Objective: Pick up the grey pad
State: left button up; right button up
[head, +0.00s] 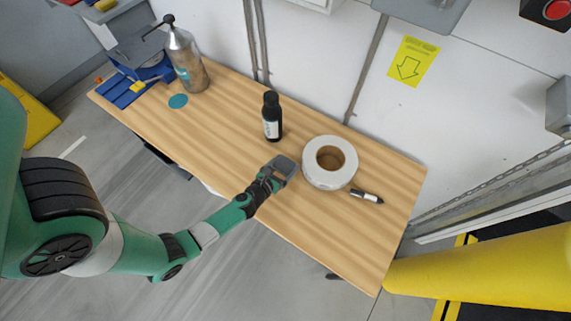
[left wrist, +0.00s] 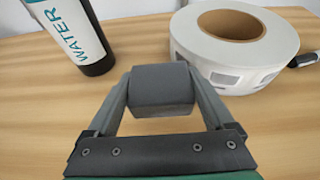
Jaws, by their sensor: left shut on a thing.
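The grey pad (left wrist: 162,89) is a small rounded grey block, held between the two fingers of my left gripper (left wrist: 163,98) in the left wrist view. In the head view, my left gripper (head: 277,175) is over the front part of the wooden table, with the grey pad (head: 285,167) at its tip. The left gripper is shut on the pad. I cannot tell whether the pad is clear of the table top. My right gripper is not in view.
A white label roll (head: 329,162) lies right of the gripper, with a marker (head: 367,196) beside it. A black bottle (head: 271,117) stands behind. The left-middle of the wooden table (head: 215,135) is clear.

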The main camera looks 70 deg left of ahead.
aim_at(278, 168)
pick_arm(q)
jog(key=s+d+r+p, duration=0.1)
jog(key=r, duration=0.1)
jog(key=s+r+p, duration=0.1)
jog(key=s+d+r+p, duration=0.1)
jog(key=r, duration=0.1)
jog(key=shift+s+d+r, duration=0.25)
jog(key=shift+d+r, duration=0.05)
jog(key=shift+r, duration=0.05)
jog(key=v, duration=1)
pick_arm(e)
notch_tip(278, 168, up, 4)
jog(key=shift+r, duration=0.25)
pick_arm(q)
jog(key=shift+d+f, duration=0.1)
